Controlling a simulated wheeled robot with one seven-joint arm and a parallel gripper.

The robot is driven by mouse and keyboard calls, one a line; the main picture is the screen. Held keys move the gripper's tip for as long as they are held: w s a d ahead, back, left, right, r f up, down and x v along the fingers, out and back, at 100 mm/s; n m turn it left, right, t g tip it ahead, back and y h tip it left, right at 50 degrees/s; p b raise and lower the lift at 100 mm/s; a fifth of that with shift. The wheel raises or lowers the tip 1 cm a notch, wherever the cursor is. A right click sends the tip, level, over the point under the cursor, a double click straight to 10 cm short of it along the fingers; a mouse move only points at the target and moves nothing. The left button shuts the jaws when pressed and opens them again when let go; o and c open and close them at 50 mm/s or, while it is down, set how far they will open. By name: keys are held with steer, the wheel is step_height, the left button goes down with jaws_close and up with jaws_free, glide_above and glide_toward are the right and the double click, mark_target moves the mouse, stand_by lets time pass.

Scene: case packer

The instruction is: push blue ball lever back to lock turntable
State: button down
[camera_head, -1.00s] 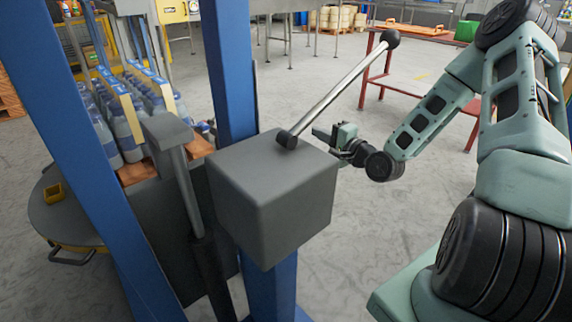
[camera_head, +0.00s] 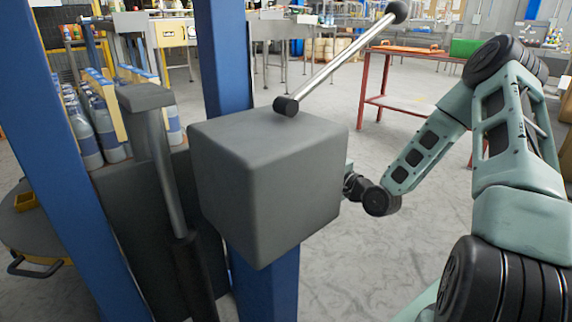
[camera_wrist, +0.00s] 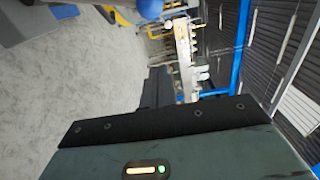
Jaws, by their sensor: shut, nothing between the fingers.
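In the wrist view a blue rounded thing (camera_wrist: 150,8), possibly the lever's ball, shows at the top edge, cut off by the frame. No blue ball shows in the head view. The round grey turntable (camera_head: 28,232) is at the far left of the head view, partly hidden by a blue post. My gripper (camera_wrist: 155,88) shows as dark shut fingers beyond its green body in the wrist view, apart from the blue thing and empty. In the head view its tips are hidden behind a grey box; only my wrist shows at the box's right side.
The grey box (camera_head: 265,185) carries a silver lever (camera_head: 340,60) with a black ball, close to my arm. Blue posts (camera_head: 75,170) stand at left. Bottles (camera_head: 85,135) stand behind them. A red table (camera_head: 415,85) is at the back. Open floor (camera_head: 400,255) lies at right.

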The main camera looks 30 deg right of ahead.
steer(key=w+a+b, duration=0.2)
steer(key=w+b, duration=0.2)
steer(key=w, duration=0.6)
steer(key=s+a, duration=0.1)
steer(key=s+a+b, duration=0.1)
steer(key=a, duration=0.1)
steer(key=shift+a, duration=0.1)
steer(key=s+a+r+n+p, duration=0.1)
steer(key=a+r+n+p, duration=0.1)
steer(key=a, duration=0.6)
steer(key=shift+s+a+r+n+p, duration=0.25)
steer(key=shift+n+p, duration=0.25)
steer(key=shift+n, duration=0.7)
steer(key=shift+w, duration=0.1)
